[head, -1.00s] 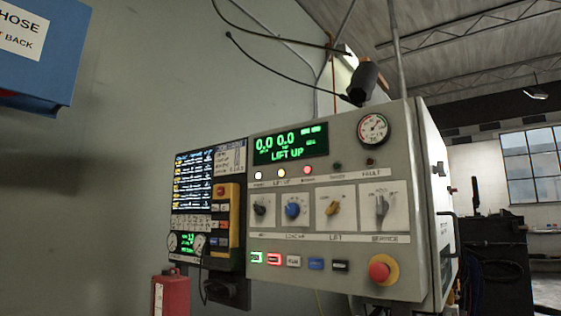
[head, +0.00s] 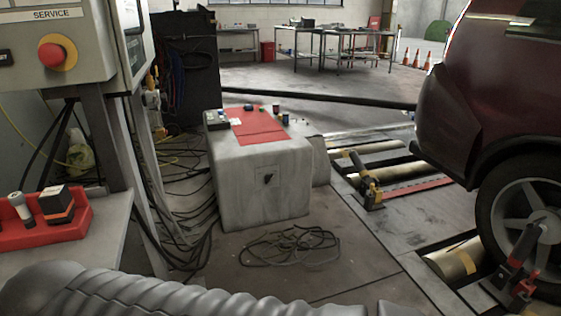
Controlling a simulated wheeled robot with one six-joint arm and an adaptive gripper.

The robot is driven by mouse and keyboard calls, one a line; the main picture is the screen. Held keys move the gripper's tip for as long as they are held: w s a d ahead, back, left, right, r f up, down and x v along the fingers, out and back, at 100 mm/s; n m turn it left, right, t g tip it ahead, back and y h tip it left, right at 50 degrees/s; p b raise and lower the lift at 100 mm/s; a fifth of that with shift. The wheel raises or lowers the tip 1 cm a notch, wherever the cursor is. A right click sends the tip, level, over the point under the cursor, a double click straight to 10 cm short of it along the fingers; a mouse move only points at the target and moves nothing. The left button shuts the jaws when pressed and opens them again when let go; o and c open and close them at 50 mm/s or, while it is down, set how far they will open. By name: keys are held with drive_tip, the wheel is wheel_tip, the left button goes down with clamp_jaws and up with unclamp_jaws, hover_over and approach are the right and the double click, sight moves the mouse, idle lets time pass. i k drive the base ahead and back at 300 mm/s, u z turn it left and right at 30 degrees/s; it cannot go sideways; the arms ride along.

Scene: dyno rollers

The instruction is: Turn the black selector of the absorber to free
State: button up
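A large grey box (head: 240,175), which looks like the absorber, stands on the floor near the middle of the head view. My gripper is not in view.
Dark cables (head: 290,245) lie coiled on the floor before the box. A ribbed grey hose (head: 170,295) crosses the bottom. A red tray (head: 60,222) sits on a bench at left. A dark red car (head: 495,95) stands over rollers (head: 455,262) at right.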

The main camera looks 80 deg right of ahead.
sight(268, 177)
drive_tip(key=z, duration=2.25)
drive_tip(key=i, duration=0.95)
drive_tip(key=z, duration=0.75)
